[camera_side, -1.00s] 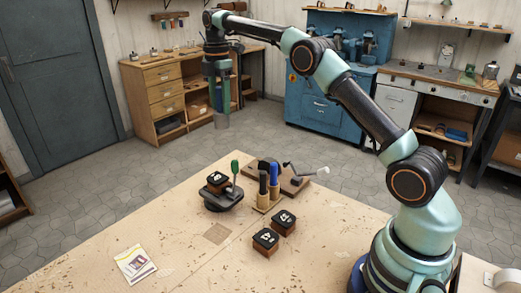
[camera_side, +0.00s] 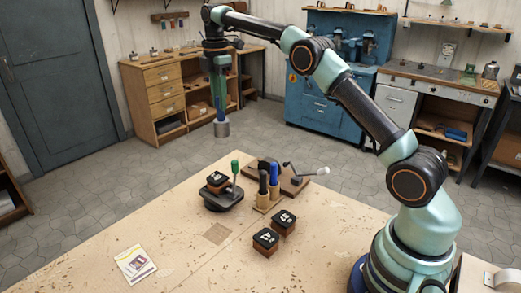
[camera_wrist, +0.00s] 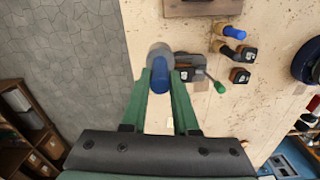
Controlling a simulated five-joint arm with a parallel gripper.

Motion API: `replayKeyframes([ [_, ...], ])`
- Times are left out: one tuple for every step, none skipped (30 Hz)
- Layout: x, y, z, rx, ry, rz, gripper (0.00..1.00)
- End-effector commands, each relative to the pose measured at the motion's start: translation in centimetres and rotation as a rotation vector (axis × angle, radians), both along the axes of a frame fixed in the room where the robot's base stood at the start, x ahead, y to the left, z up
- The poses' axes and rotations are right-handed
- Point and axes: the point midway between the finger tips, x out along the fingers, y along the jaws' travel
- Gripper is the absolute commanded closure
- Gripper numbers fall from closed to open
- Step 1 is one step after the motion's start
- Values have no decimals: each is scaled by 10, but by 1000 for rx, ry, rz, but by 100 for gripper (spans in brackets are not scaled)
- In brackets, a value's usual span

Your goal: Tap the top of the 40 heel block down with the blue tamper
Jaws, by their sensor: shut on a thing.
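My gripper (camera_side: 221,97) is shut on the blue tamper (camera_side: 222,129), which hangs upright, its grey head down, high above the bench. In the wrist view the green fingers of my gripper (camera_wrist: 164,75) hold the blue tamper (camera_wrist: 160,54) by its handle. A dark-topped heel block (camera_side: 217,179) sits on a round black stand (camera_side: 224,201) with a green-handled lever; its number is too small to read surely. In the wrist view the tamper partly covers the stand (camera_wrist: 190,84). The tamper touches neither block nor stand.
Two more numbered heel blocks (camera_side: 266,240) (camera_side: 284,222) stand on the bench (camera_side: 190,262). A leaflet (camera_side: 134,263) lies near the front left.

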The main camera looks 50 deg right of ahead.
Motion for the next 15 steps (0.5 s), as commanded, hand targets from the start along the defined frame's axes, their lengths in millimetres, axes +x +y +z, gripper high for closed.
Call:
replayKeyframes([
  [-1, 5, 3, 0, -3, 2, 100],
  [-3, 9, 3, 0, -3, 3, 100],
  [-4, 14, 5, -1, -4, 4, 100],
  [-6, 18, 5, 0, -3, 4, 100],
  [-8, 22, 6, -1, -4, 4, 100],
  [-12, 29, 7, -1, -4, 5, 100],
  [-14, 34, 7, 0, -3, 5, 100],
  [-17, 39, 8, -1, -5, 5, 100],
  [-21, 46, 8, -1, -4, 5, 100],
  [-24, 50, 9, 0, -5, 5, 100],
  [-28, 55, 8, -1, -4, 5, 100],
  [-32, 60, 8, 0, -5, 4, 100],
  [-35, 64, 9, 0, -6, 4, 100],
  [-38, 68, 8, 0, -5, 5, 100],
  [-42, 72, 8, 0, -6, 4, 100],
])
